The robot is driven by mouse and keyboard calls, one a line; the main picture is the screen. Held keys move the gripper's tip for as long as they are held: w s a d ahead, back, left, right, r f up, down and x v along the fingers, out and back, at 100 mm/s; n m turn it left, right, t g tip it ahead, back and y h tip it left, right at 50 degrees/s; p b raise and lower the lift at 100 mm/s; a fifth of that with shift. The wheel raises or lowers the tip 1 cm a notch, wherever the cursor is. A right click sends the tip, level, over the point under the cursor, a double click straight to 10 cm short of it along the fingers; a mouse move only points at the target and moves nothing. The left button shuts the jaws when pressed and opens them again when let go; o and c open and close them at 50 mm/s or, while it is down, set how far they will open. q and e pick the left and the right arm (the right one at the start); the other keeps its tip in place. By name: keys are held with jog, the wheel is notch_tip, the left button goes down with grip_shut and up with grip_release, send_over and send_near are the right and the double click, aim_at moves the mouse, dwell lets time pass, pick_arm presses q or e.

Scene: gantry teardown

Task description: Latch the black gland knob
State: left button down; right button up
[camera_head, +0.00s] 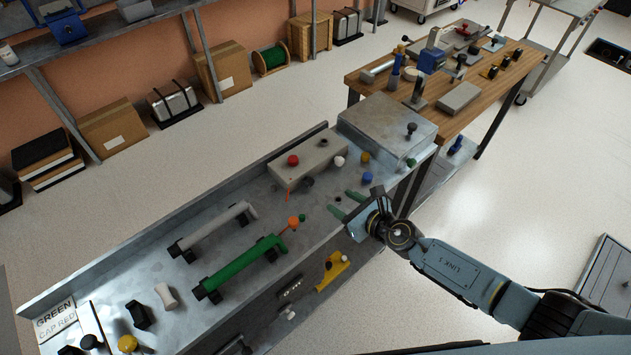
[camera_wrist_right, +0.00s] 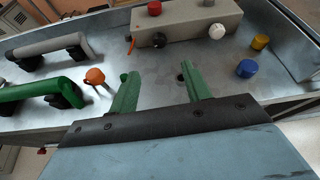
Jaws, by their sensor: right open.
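A black knob (camera_head: 308,181) sits at the front face of the grey block (camera_head: 318,156), below and between a red knob (camera_head: 293,160) and a white knob (camera_head: 340,160). I take it for the gland knob. In the right wrist view the black knob (camera_wrist_right: 159,40) shows ahead of the fingers, beside an orange lever (camera_wrist_right: 131,46). My right gripper (camera_head: 346,204) is over the bench's front part, its green fingers apart and empty. In the right wrist view the gripper (camera_wrist_right: 162,80) points toward the block, with a gap to the knob. My left gripper is not in view.
A green handled pipe (camera_head: 240,264) and a grey one (camera_head: 215,228) lie left on the bench. An orange knob (camera_head: 293,222) is left of the gripper. Yellow (camera_wrist_right: 260,41) and blue (camera_wrist_right: 246,68) caps stand right. A metal box (camera_head: 385,125) is behind.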

aim_at(311, 184)
jog(key=b+x, duration=0.7)
jog(key=x, duration=0.4)
jog(key=shift+w+a+f, duration=0.15)
jog(key=shift+w+f, duration=0.05)
jog(key=shift+f, duration=0.05)
jog(key=shift+w+a+f+b, duration=0.1)
jog(key=shift+w+a+b, duration=0.3)
jog(key=shift+w, duration=0.1)
